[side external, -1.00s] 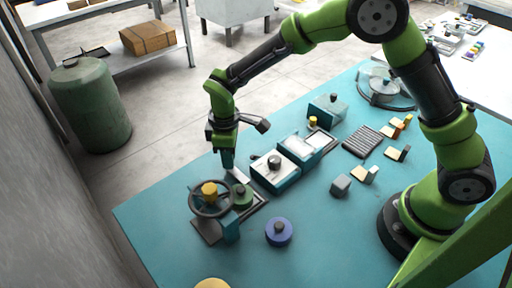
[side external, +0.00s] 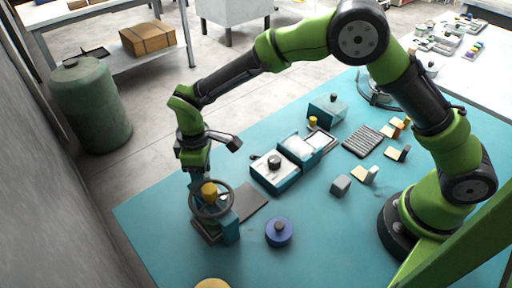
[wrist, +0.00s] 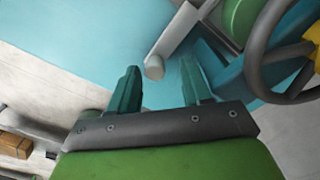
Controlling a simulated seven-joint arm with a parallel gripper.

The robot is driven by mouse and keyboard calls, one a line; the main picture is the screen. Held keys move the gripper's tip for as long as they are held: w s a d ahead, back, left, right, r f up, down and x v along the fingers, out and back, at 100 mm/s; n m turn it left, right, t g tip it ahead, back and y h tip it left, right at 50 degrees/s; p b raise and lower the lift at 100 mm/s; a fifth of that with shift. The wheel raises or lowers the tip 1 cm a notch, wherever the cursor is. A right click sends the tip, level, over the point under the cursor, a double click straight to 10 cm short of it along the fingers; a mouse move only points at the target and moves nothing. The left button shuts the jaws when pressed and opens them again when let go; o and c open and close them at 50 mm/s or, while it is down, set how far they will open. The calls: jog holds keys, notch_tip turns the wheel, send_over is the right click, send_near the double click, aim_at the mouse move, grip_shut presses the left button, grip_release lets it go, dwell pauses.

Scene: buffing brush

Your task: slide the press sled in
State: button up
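The press stands at the left front of the table, with a dark handwheel (side external: 231,200) and a yellow hub (side external: 209,190). Its flat grey base (side external: 252,204) lies bare on the right side. In the wrist view, a green disc (wrist: 241,16) sits near the handwheel (wrist: 257,50), and a pale bar with a round grey end (wrist: 155,68) points toward my gripper (wrist: 160,68). The two teal fingers are apart, with the bar end showing between them; contact is unclear. In the side view, my gripper (side external: 196,182) is low behind the wheel, its tips partly hidden.
A blue round piece with a knob (side external: 279,232) stands right of the press. A white-topped teal box (side external: 272,174) and a ribbed dark tray (side external: 362,141) lie farther back. Small blocks (side external: 341,184) are scattered to the right.

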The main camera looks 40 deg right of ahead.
notch_tip(320, 180, up, 17)
dwell(0.6)
jog(key=shift+f, duration=0.1)
jog(key=s+d+r+m+t+y, duration=0.1)
jog(key=s+d+r+m+t, duration=0.1)
jog(key=s+d+m, duration=0.4)
jog(key=s+d+r+m+t+y, duration=0.1)
jog(key=s+d+r+m+t, duration=0.2)
jog(key=s+d, duration=1)
jog(key=d+m+t, duration=0.2)
jog(key=d+m, duration=0.2)
jog(key=shift+d, duration=0.2)
